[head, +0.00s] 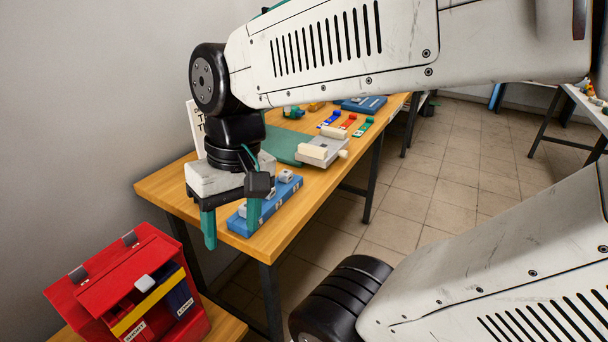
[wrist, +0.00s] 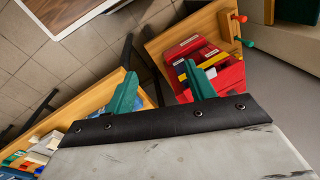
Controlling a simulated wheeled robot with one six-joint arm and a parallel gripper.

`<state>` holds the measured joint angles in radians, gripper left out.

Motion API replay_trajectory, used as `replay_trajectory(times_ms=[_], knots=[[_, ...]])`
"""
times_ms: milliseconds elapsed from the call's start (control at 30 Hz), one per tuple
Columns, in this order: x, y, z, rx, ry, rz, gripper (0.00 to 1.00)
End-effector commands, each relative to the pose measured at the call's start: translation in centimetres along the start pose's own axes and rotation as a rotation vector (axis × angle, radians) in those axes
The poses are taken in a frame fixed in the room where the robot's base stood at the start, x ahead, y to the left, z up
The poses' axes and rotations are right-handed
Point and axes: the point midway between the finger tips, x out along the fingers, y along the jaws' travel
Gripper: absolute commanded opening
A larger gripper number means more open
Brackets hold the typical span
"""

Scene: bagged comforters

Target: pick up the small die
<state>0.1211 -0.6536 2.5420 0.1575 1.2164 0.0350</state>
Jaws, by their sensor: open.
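Two pale, die-like blocks show on a long blue tray (head: 277,207) at the near end of the wooden table in the head view. One pale block (head: 285,176) is at the tray's far end; the other (head: 243,211) is at its near end, partly hidden by my gripper. I cannot tell which is the small die.
A red box (head: 62,300) with a pale block (head: 144,282) on it stands lower left; the red box also shows in the wrist view (wrist: 232,76). A grey device (head: 318,152), a green mat (head: 283,147) and coloured strips (head: 347,122) lie farther along the table.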

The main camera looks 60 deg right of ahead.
Motion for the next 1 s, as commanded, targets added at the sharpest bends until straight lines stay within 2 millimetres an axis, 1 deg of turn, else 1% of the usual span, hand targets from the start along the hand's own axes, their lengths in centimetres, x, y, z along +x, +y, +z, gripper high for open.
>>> replay_trajectory(times_ms=[33,67,167,200,267,300,367,400,467,500,533,567,600,667,700,800,900,1000], knots=[[0.7,0.0,-1.1,0.123,-0.041,-0.065,0.55],[1.1,-0.1,-1.9,0.203,-0.061,-0.112,0.55],[2.2,0.3,-5.4,0.504,-0.119,-0.289,0.55],[2.5,0.9,-7.0,0.632,-0.136,-0.362,0.55],[3.0,2.2,-9.5,0.824,-0.157,-0.475,0.55],[3.3,3.4,-11.2,0.953,-0.167,-0.55,0.55],[3.8,5.8,-13.7,1.148,-0.175,-0.666,0.55],[4.1,7.8,-15.3,1.28,-0.177,-0.746,0.55],[4.7,11.3,-17.4,1.476,-0.174,-0.866,0.55],[5.2,13.9,-18.6,1.603,-0.169,-0.946,0.55],[5.5,16.0,-19.3,1.693,-0.163,-1.005,0.55],[5.9,18.1,-19.8,1.782,-0.156,-1.063,0.55],[6.4,20.8,-20.3,1.89,-0.145,-1.135,0.55],[7.2,24.7,-20.6,2.034,-0.125,-1.236,0.55],[7.7,27.0,-20.5,2.116,-0.112,-1.297,0.55],[8.8,31.4,-20.0,2.27,-0.084,-1.413,0.55],[9.4,34.0,-19.6,2.355,-0.064,-1.483,0.55],[10.0,34.8,-19.8,2.387,-0.056,-1.509,0.55]])
